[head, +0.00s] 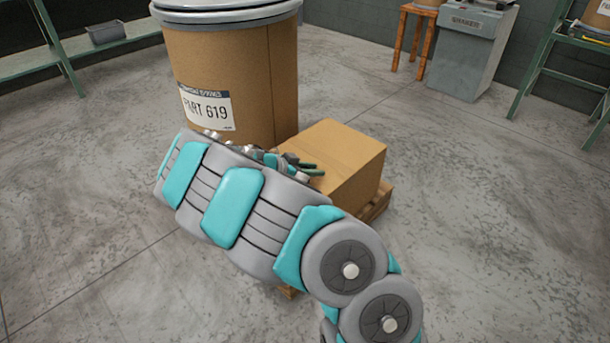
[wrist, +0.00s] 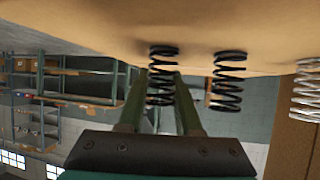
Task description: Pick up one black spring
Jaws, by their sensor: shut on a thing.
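In the wrist view, which looks upside down, a black spring (wrist: 161,76) is between the two green fingers of my gripper (wrist: 158,88). The fingers are shut on it. Its end still appears to be at the tan surface; I cannot tell whether it touches. A second black spring (wrist: 228,82) stands apart, to the right of the held one. In the head view my gripper (head: 306,167) is low over the cardboard box (head: 345,166), partly hidden by my arm.
A silver spring (wrist: 308,92) is at the right edge of the wrist view. A large brown drum (head: 240,75) labelled PART 619 stands behind the box. The box rests on a wooden pallet (head: 376,203). Green shelving (head: 100,42) and a grey machine (head: 470,50) stand farther back. The floor around is clear.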

